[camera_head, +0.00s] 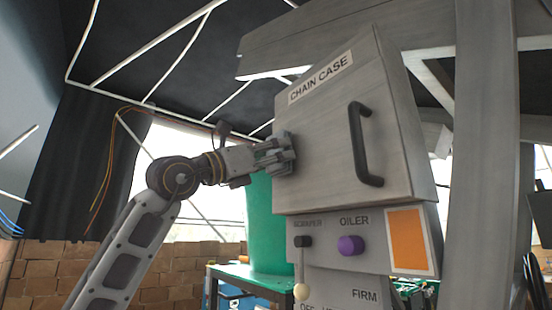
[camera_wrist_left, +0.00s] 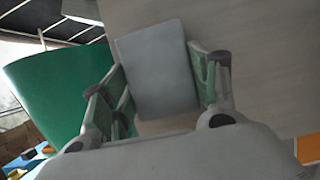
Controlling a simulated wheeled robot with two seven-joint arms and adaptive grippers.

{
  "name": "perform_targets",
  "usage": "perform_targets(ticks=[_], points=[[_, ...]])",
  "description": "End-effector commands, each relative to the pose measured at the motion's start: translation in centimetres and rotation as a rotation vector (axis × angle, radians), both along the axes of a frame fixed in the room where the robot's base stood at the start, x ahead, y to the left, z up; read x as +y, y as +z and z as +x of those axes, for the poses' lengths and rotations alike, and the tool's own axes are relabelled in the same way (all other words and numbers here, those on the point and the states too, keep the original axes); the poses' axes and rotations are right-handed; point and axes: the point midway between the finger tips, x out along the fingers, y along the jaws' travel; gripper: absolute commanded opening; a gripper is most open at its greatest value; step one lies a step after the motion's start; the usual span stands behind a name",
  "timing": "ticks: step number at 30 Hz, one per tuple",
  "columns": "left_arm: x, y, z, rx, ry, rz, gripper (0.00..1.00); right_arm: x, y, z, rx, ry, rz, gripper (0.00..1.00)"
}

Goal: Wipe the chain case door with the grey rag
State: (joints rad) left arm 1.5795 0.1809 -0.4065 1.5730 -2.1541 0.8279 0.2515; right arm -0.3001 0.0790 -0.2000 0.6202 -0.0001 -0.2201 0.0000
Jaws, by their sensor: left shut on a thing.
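The chain case door (camera_head: 328,130) is a grey panel with a "CHAIN CASE" label and a dark vertical handle (camera_head: 365,145). My left gripper (camera_head: 284,153) is at the door's left edge, at mid-height. In the left wrist view the gripper (camera_wrist_left: 160,95) is shut on the grey rag (camera_wrist_left: 158,65), a flat grey pad between its fingers. The pad lies in front of the door surface (camera_wrist_left: 262,60); whether it touches the door I cannot tell. My right gripper is in neither view.
A green cylinder (camera_head: 266,235) stands behind my gripper on a green table (camera_head: 250,279). A grey post (camera_head: 486,150) rises at right.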

Motion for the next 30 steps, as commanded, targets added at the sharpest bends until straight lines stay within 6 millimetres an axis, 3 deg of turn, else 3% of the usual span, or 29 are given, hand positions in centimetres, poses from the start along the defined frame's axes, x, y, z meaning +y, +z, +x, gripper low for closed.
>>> perform_targets(ticks=[21, 30], points=[[3.6, 0.0, -2.6, -0.003, 0.002, -0.002, 0.41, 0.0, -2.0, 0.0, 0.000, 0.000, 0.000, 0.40], [3.9, 0.0, -2.9, -0.002, 0.000, -0.001, 0.41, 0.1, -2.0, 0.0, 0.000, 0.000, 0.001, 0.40]])
